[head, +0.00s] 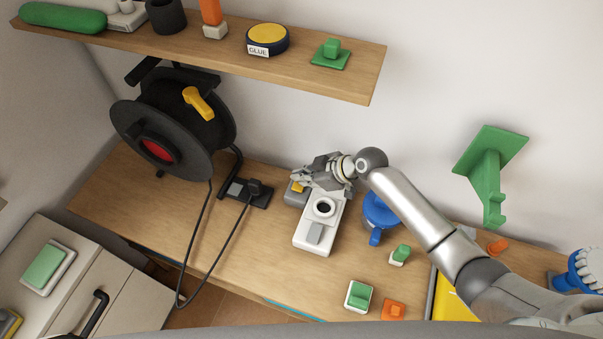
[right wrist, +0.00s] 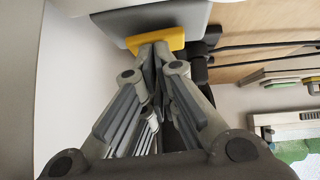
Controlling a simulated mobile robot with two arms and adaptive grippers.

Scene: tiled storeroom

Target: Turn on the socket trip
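A black socket strip (head: 250,193) with a grey switch-like end lies on the bench, with a dark plug and cable at its right part. Right of it stands a grey box (head: 294,199) with a yellow tab (head: 297,187); I cannot tell which of these is the socket trip. My right gripper (head: 303,180) is at the grey box. In the right wrist view, its fingers (right wrist: 154,58) are together, with tips right at the yellow tab (right wrist: 158,40) on the grey box (right wrist: 155,18). I cannot tell whether they touch it. My left gripper is out of view.
A white device (head: 314,236) with a round dark opening stands in front of the right gripper. A blue round item (head: 379,214) is beside it. A black cable reel (head: 165,125) stands left. A wooden shelf (head: 340,78) hangs above.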

